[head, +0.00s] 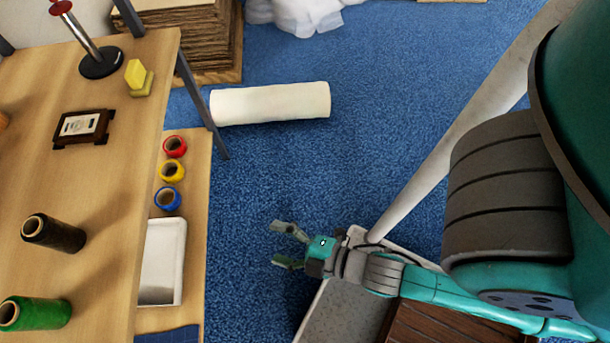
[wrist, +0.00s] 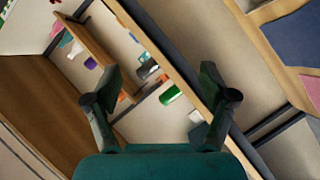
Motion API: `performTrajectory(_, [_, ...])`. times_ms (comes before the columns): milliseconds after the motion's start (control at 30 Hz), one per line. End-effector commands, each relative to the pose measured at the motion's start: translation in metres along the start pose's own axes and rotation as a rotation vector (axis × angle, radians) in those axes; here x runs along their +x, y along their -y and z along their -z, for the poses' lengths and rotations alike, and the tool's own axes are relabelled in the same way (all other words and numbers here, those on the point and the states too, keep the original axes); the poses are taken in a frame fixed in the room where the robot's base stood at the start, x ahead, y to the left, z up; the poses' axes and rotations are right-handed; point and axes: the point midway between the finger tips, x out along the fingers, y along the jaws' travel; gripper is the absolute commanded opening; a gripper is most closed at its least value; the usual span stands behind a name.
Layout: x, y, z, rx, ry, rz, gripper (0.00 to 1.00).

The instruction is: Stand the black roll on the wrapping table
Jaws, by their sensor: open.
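A black roll (head: 58,234) stands on the wooden table (head: 120,170) at the left of the head view, its hollow top end showing. It looks upright. The head view does not show for sure whether this table is the wrapping table. My gripper (head: 282,246) is open and empty, above the blue floor to the right of the table and apart from the roll. In the wrist view my gripper (wrist: 161,75) has its fingers wide apart with nothing between them. A small dark thing there may be the black roll, but I cannot tell.
A green roll (head: 38,313) stands near the black one. A spindle (head: 100,62), a yellow block (head: 138,78) and a framed card (head: 82,127) are on the table. Tape rolls (head: 172,171) and a metal tray (head: 162,262) fill a lower shelf. A white roll (head: 270,103) lies on the floor.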

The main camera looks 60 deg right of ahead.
Motion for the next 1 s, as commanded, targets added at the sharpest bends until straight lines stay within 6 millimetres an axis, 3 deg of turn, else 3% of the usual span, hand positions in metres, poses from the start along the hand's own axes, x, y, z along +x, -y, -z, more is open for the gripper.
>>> performTrajectory(33, [-0.02,-0.001,-0.005,0.12,0.022,-0.003,0.83])
performTrajectory(200, [-0.073,-0.013,-0.008,0.547,0.063,-0.053,0.83])
performTrajectory(400, [-0.111,-0.025,-0.005,0.881,0.086,-0.118,0.83])
performTrajectory(600, [-0.121,-0.03,-0.004,0.981,0.089,-0.142,0.83])
performTrajectory(1000, [-0.121,-0.029,-0.004,0.978,0.088,-0.14,0.83])
